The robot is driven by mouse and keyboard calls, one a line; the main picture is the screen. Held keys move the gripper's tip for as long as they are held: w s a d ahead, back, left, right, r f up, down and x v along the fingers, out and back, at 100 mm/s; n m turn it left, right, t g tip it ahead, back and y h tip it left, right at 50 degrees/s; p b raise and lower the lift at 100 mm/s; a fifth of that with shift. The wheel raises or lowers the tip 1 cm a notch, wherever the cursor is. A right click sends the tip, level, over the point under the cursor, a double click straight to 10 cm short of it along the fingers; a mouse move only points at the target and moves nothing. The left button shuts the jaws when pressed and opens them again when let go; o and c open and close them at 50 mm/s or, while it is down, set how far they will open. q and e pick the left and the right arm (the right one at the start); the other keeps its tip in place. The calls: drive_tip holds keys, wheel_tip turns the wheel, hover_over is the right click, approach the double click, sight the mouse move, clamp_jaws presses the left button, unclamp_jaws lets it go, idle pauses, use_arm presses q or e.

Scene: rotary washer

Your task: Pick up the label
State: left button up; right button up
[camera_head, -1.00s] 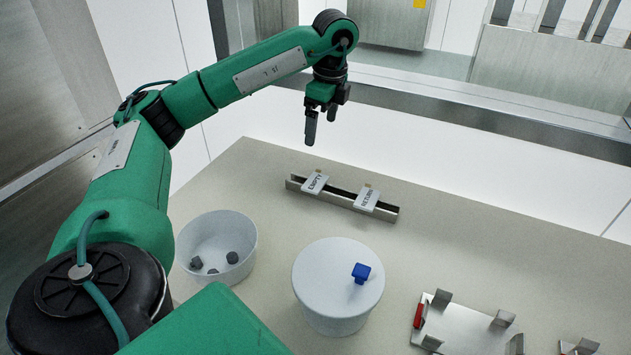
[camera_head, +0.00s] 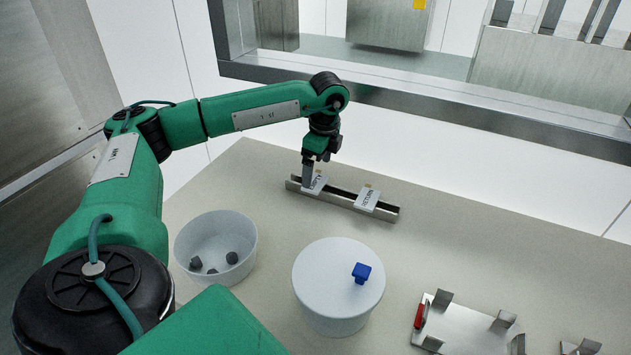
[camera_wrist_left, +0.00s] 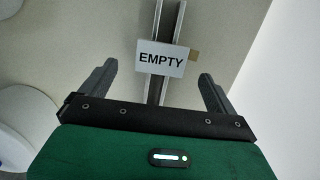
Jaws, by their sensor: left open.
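Two white labels stand in a metal rail (camera_head: 385,210) on the table. The label reading EMPTY (camera_wrist_left: 163,58) lies between and a little beyond my left gripper's fingers in the left wrist view. In the head view this label (camera_head: 319,184) is partly hidden by a finger. The second label (camera_head: 367,200) stands further right in the rail. My left gripper (camera_head: 314,177) is open and empty, pointing down at the rail's left end. In the left wrist view its two fingers (camera_wrist_left: 157,84) are spread on either side of the rail. My right gripper is not in view.
A white open tub (camera_head: 240,228) with several dark pieces stands front left. A white lidded tub (camera_head: 318,285) with a blue knob (camera_head: 361,272) stands front middle. A metal fixture (camera_head: 463,330) with a red part is at front right. The table right of the rail is clear.

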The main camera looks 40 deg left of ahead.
sight(315, 182)
use_arm(q)
drive_tip(key=f, duration=0.2)
drive_tip(key=shift+a+f+p, duration=0.2)
drive_tip(key=shift+f+p, duration=0.1)
drive_tip(key=shift+f, duration=0.55)
drive_tip(key=c, duration=1)
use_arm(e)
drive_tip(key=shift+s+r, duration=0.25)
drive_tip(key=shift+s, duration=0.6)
use_arm(q)
drive_tip(key=shift+r, duration=0.1)
drive_tip(key=shift+c, duration=0.2)
